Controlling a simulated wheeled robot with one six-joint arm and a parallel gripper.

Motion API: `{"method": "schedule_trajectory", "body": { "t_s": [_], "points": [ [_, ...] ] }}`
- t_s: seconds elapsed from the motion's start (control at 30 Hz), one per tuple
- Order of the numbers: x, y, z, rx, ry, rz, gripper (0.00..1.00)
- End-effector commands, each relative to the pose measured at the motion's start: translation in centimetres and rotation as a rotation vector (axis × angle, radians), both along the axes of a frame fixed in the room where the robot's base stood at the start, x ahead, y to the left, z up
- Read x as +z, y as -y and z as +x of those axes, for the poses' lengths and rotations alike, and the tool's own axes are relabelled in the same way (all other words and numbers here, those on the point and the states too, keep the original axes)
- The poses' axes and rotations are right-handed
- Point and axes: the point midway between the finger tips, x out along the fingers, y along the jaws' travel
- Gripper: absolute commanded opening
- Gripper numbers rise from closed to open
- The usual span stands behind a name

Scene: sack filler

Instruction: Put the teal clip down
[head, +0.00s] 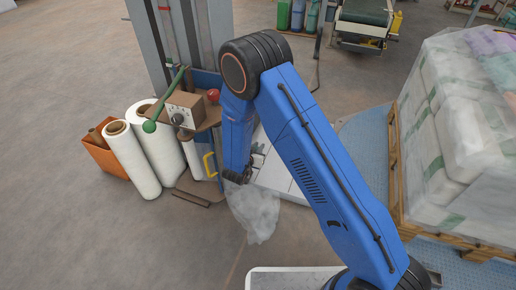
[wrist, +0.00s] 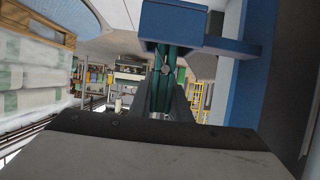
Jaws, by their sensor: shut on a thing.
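My gripper (wrist: 166,92) reaches up the middle of the wrist view, its two dark fingers close together. The teal clip (wrist: 168,64) is held between the fingers, and its upper end meets or overlaps a blue block (wrist: 172,22); I cannot tell whether they touch. In the head view my gripper (head: 238,176) is small and dark at the end of my blue arm, beside the machine and above a crumpled clear film (head: 258,212). The clip cannot be made out in the head view.
White film rolls (head: 133,158) and an orange bin (head: 105,155) are farther left. A wrapped pallet of sacks (head: 450,130) stands right. The floor at front left is clear.

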Motion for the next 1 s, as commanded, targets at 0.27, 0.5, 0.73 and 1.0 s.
{"method": "schedule_trajectory", "body": {
  "t_s": [0.27, 0.5, 0.73, 1.0],
  "points": [
    [-0.4, 0.0, 0.0, 0.0, 0.0, 0.0, 0.0],
    [-0.6, 0.0, 0.0, 0.0, 0.0, 0.0, 0.35],
    [-0.6, 0.0, 0.0, 0.0, 0.0, 0.0, 0.35],
    [0.3, -0.6, -1.2, 0.002, 0.0, 0.001, 0.35]
  ]
}}
